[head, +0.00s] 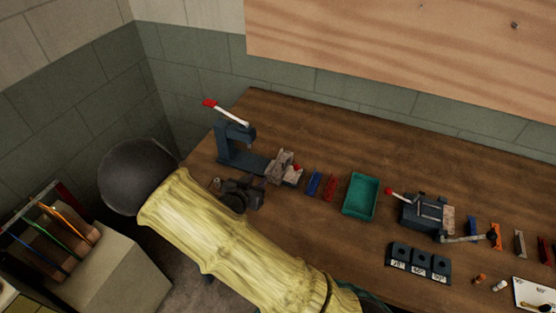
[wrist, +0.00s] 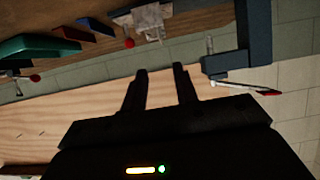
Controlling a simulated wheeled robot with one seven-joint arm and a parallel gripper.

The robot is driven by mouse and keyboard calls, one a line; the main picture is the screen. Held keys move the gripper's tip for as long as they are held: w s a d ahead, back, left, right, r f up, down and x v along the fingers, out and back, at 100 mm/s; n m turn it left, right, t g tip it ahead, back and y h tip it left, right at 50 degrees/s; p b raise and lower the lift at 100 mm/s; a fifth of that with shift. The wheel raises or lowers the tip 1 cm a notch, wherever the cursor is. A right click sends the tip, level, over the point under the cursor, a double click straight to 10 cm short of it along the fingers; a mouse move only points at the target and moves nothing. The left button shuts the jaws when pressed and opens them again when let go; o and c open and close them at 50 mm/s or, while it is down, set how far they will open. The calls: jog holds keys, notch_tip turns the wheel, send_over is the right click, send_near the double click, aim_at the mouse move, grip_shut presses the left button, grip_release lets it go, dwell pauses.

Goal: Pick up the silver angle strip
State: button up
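A pale grey strip (head: 519,243), which looks like the silver angle strip, lies near the right end of the bench, between an orange strip and a dark red one. It is small in the head view and I cannot make out its angle shape. I do not see it in the wrist view. My gripper (wrist: 160,78) shows in the wrist view with its two dark fingers apart and nothing between them. It is near the lever press at the bench's left end, far from the strip. The head view does not show the fingers clearly.
The lever press (head: 235,145), a small fixture (head: 283,167), a green tray (head: 361,195), a red-handled clamp device (head: 425,212) and a dark labelled block (head: 418,264) stand along the wooden bench (head: 330,135). A white card (head: 536,293) lies front right. A tool rack (head: 50,240) is at left.

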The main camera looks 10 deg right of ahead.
aim_at(272, 172)
jog(key=shift+r, duration=0.1)
jog(key=p+x, duration=0.3)
jog(key=x, duration=0.9)
jog(key=shift+w+d+r, duration=0.1)
jog(key=shift+w, duration=0.1)
jog(key=shift+w+d+p, duration=0.2)
jog(key=shift+w+p, duration=0.1)
jog(key=shift+p, duration=0.15)
jog(key=p+x, duration=0.2)
jog(key=x, duration=0.2)
jog(key=shift+w, duration=0.25)
